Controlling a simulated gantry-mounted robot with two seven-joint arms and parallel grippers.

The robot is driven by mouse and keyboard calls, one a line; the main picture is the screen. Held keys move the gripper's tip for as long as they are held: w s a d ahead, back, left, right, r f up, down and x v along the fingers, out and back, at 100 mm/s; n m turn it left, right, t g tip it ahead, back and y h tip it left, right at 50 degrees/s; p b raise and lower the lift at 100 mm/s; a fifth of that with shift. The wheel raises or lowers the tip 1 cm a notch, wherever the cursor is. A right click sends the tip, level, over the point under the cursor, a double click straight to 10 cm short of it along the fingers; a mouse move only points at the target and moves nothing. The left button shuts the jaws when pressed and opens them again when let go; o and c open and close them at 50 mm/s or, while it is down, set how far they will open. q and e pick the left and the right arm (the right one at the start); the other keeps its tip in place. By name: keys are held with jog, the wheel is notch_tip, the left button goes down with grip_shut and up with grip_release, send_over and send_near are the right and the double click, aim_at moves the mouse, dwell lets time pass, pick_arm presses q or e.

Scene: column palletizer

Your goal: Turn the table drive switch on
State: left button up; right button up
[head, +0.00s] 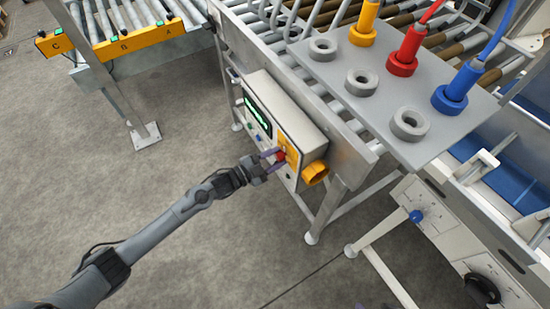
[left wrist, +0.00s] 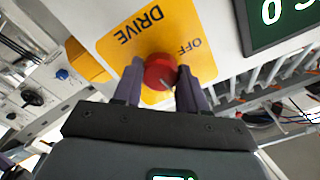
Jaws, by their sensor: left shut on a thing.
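The table drive switch is a red round knob (left wrist: 160,72) on a yellow plate (left wrist: 128,40) marked DRIVE and OFF. In the head view the red knob (head: 281,155) is on the front of a grey control box (head: 285,104) under the roller table. My left gripper (left wrist: 160,85) has one purple finger on each side of the knob and is shut on it. In the head view the left gripper (head: 276,158) reaches the box from the left. Part of the knob is hidden by the fingers there. My right gripper is in neither view.
A yellow shrouded part (head: 315,173) sticks out beside the switch. The box has a green display (head: 257,116) and small buttons. Above it, a grey plate (head: 450,142) carries ring sockets and yellow, red and blue plugs (head: 458,88). Open floor (head: 150,215) lies left of the box.

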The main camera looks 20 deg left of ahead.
pick_arm(q)
jog(key=shift+m, duration=1)
jog(key=o, duration=1.1)
jog(key=shift+c, duration=0.2)
jog(key=v, duration=1.1)
jog(key=shift+p, duration=0.45)
